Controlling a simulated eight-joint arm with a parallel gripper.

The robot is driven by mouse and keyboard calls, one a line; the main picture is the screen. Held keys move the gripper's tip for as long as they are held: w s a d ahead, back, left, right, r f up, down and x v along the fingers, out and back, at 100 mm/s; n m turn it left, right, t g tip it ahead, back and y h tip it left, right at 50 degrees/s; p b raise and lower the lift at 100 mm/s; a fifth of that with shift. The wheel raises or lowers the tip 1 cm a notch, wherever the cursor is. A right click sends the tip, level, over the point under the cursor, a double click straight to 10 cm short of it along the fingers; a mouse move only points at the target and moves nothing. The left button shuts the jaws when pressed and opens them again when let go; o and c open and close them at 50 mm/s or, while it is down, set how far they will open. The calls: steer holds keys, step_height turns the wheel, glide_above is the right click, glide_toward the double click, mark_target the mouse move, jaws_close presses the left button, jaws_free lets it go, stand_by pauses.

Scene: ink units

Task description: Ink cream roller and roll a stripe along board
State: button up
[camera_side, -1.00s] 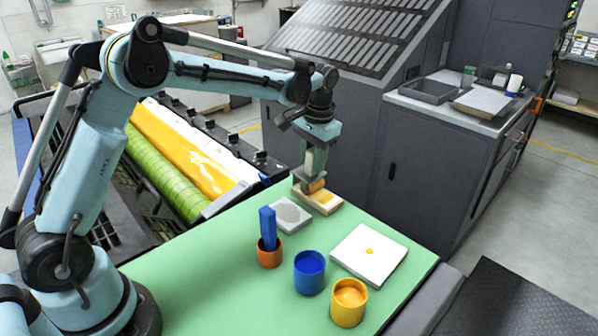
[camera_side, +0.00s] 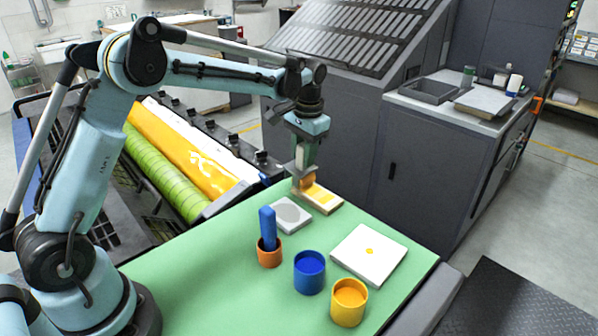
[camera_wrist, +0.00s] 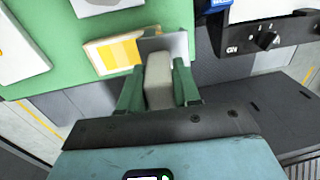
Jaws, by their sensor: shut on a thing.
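My gripper (camera_side: 304,150) is shut on the cream handle of the roller (camera_side: 299,160), which also shows between the green fingers (camera_wrist: 159,72) in the wrist view. A grey bracket at the roller's lower end covers most of the roll. The roller is at the left, far end of the pale wooden board (camera_side: 329,207). A yellow-orange stripe (camera_side: 318,194) lies along the board; it shows as a yellow patch in the wrist view (camera_wrist: 112,52). Whether the roll touches the board is hard to tell. A white slab (camera_side: 350,262) with an orange ink spot (camera_side: 369,251) lies nearer the camera.
A grey-white plate (camera_side: 291,222) with a round grey patch lies left of the board. An orange cup (camera_side: 270,257) holds a blue upright piece (camera_side: 267,225). A blue ink pot (camera_side: 309,282) and a yellow ink pot (camera_side: 349,311) stand in front. The green table's front left is clear.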

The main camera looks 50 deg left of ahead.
steer(key=shift+d, duration=1.75)
steer(key=shift+d+f, duration=0.1)
steer(key=shift+d, duration=2.95)
step_height(320, 180, up, 6)
